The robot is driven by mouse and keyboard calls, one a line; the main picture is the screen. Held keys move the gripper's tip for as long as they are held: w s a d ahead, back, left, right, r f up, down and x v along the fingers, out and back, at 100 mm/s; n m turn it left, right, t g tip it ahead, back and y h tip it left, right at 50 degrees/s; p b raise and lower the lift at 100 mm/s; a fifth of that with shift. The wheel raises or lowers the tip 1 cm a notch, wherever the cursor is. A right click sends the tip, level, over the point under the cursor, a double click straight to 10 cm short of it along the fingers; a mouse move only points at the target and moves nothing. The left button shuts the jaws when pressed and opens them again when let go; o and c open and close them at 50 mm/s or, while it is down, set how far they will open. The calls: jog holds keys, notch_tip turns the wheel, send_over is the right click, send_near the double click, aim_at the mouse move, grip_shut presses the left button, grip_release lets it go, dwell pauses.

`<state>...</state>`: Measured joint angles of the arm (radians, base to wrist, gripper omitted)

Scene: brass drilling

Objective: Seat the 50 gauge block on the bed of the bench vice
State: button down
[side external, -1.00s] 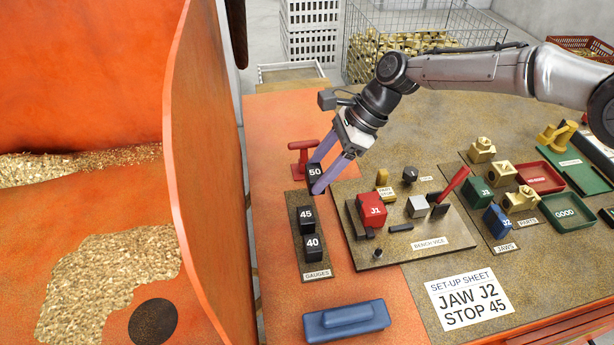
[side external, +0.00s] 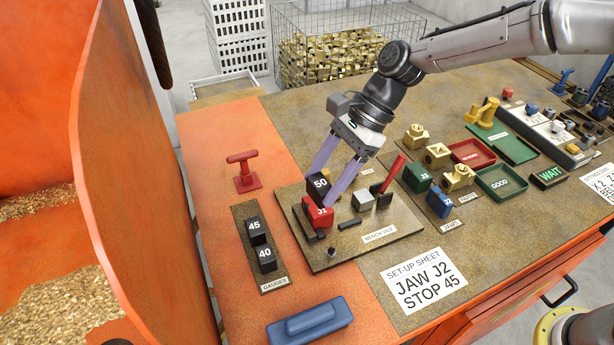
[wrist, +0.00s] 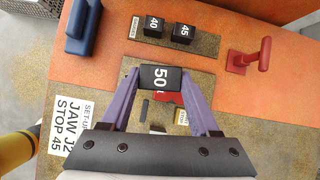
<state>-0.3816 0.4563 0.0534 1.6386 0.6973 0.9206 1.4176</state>
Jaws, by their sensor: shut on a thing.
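My gripper (side external: 336,195) has two purple fingers shut on the black 50 gauge block (side external: 320,185). In the wrist view the 50 block (wrist: 160,78) sits between the fingertips, its white number facing the camera. In the side view the block is over the bench vice (side external: 375,240), just behind the red J1 jaw (side external: 318,214). I cannot tell whether it touches the bed, which the fingers and block partly hide. In the wrist view the red jaw (wrist: 168,97) is mostly hidden beneath the block.
The 45 block (side external: 256,230) and 40 block (side external: 264,257) stand on the gauges plate (side external: 272,285). A red T-handled tool (side external: 246,172) and a blue tool (side external: 310,320) lie on the orange bench. The vice's red lever (side external: 394,173) rises right of my fingers. The set-up sheet (side external: 430,280) reads JAW J2, STOP 45.

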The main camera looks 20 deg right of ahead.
jog(key=shift+m, duration=0.7)
jog(key=shift+w+d+f, duration=0.45)
jog(key=shift+d+f, duration=0.7)
jog(key=shift+d, duration=0.1)
jog(key=shift+w+d+f, duration=0.4)
jog(key=shift+d+f, duration=0.7)
jog(key=shift+d, duration=0.15)
jog(key=shift+w+d+f, duration=0.45)
jog(key=shift+d+f, duration=0.7)
jog(key=shift+d, duration=0.1)
jog(key=shift+f, duration=1.45)
jog(key=shift+c, duration=0.9)
grip_release()
jog(key=shift+o, duration=0.7)
jog(key=shift+o, duration=0.2)
jog(key=shift+s+f, duration=0.1)
notch_tip(320, 180, up, 7)
